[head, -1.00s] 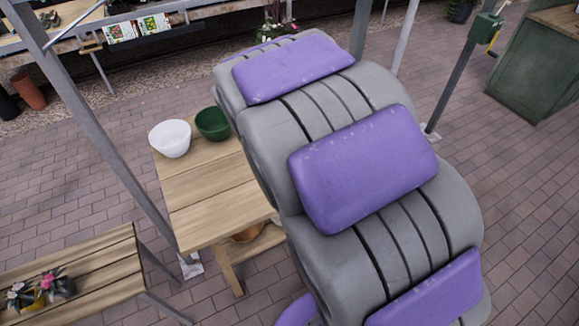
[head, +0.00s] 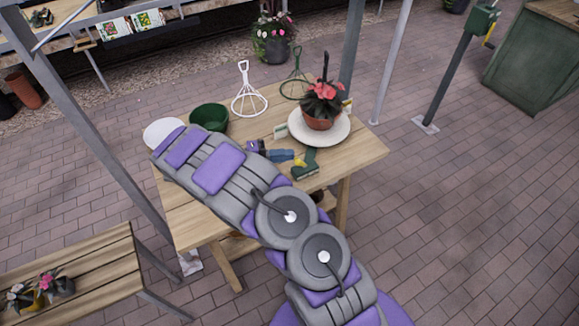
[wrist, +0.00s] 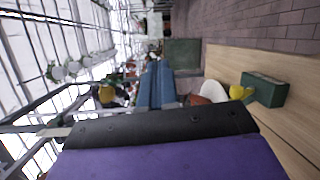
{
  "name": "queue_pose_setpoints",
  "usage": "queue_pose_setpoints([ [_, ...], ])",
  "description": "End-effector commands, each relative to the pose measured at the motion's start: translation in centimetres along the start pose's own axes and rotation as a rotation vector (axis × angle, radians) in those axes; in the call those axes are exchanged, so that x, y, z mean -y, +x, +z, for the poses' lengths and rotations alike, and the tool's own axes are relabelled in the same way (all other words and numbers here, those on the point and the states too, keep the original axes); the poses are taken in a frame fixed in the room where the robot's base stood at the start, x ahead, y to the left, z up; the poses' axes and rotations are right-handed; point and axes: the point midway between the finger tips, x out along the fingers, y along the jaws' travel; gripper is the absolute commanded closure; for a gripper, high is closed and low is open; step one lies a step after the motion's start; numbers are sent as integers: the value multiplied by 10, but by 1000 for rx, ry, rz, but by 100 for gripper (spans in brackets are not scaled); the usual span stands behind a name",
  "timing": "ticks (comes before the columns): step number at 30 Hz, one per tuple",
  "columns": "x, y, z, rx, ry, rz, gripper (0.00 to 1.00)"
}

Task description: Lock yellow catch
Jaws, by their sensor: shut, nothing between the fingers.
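A small green block with a yellow part (head: 299,163) lies on the wooden table, near its front right. It also shows at the right of the wrist view as a green box (wrist: 266,89) with a yellow knob (wrist: 240,92) on one side. Which yellow part is the catch is not certain; a yellow handle (head: 491,36) also sits on the green post box at the upper right. My gripper (wrist: 155,126) is shut and empty, its dark edge and purple body filling the bottom of the wrist view. It is apart from the green block. In the head view my arm mostly hides it.
The wooden table (head: 355,150) holds a green bowl (head: 210,117), a partly hidden white bowl (head: 160,130), a blue object (head: 280,156), wire stands and a potted pink flower (head: 321,104) on a white plate. Metal posts stand around it.

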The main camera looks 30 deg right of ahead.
Motion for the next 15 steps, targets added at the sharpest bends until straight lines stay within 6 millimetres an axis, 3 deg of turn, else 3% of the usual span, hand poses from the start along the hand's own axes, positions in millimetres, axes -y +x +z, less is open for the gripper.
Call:
queue_pose_setpoints([
  [1,17,-10,-8,-32,2,29,100],
  [6,66,-41,-30,-140,47,111,100],
  [12,122,-70,-42,-254,98,156,100],
  [15,141,-78,-43,-293,119,163,100],
])
